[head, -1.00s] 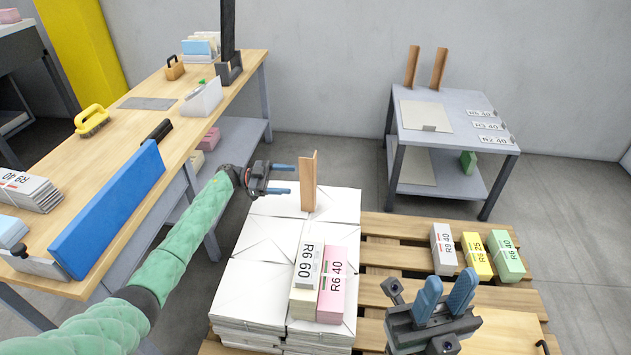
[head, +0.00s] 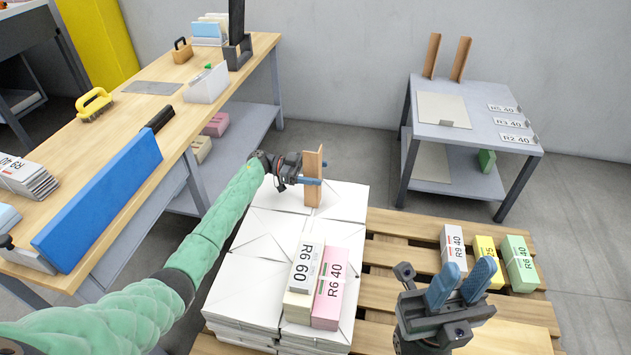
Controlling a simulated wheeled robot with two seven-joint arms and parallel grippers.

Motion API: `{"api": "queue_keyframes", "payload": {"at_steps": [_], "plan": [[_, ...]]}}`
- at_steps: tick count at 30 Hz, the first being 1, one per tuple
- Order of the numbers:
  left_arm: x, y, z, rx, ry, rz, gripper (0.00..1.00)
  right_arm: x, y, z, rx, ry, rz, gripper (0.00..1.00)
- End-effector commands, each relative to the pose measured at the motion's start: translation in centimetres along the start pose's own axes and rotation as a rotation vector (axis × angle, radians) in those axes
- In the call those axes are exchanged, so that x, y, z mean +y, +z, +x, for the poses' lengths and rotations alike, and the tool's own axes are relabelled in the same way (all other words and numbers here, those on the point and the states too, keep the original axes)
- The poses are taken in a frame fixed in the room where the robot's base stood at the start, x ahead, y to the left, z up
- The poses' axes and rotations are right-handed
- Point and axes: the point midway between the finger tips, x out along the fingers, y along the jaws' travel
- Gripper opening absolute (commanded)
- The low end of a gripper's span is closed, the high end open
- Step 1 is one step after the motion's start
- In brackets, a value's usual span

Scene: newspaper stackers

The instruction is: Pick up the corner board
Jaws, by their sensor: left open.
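The corner board (head: 311,190), a brown upright angled piece, stands at the far part of the white stack (head: 253,268) on the pallet. My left gripper (head: 321,172) is open at the board's middle height. One blue finger passes in front of the board and the other shows behind its far edge, so the board appears to be between them. Whether they touch it cannot be told. My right gripper (head: 460,286) is open and empty over the right part of the pallet.
Paper bundles, including a pink bundle (head: 330,290), lie on the stack's near part. White, yellow and green bundles (head: 519,263) lie on the pallet (head: 395,255). A grey table (head: 477,122) holds two similar brown boards (head: 460,58). A wooden workbench (head: 120,118) stands left.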

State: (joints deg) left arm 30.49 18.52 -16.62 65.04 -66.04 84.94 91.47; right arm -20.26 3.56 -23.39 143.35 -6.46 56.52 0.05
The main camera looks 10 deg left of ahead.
Motion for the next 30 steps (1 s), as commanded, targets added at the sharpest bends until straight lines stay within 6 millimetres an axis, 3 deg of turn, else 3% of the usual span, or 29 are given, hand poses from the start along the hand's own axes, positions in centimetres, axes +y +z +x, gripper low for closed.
{"api": "queue_keyframes", "payload": {"at_steps": [5, 13, 14, 21, 30], "plan": [[0.0, 0.0, 1.8, 0.001, 0.000, 0.000, 0.71, 0.0, 0.0, -0.1, 0.003, 0.002, 0.005, 0.28], [0.0, 0.0, 2.0, -0.001, -0.001, 0.000, 0.71, 0.0, 0.0, 0.0, 0.005, 0.001, 0.006, 0.28], [0.0, 0.0, 2.0, -0.001, -0.001, 0.000, 0.69, 0.0, 0.0, 0.0, 0.005, 0.001, 0.006, 0.28], [0.0, 0.0, 2.0, -0.001, -0.001, 0.000, 0.22, -0.1, 0.0, -0.1, 0.004, 0.001, 0.006, 0.28], [0.0, -0.3, 2.0, -0.001, 0.000, 0.001, 0.21, -0.1, 0.1, 0.0, 0.003, 0.002, 0.006, 0.28]]}}
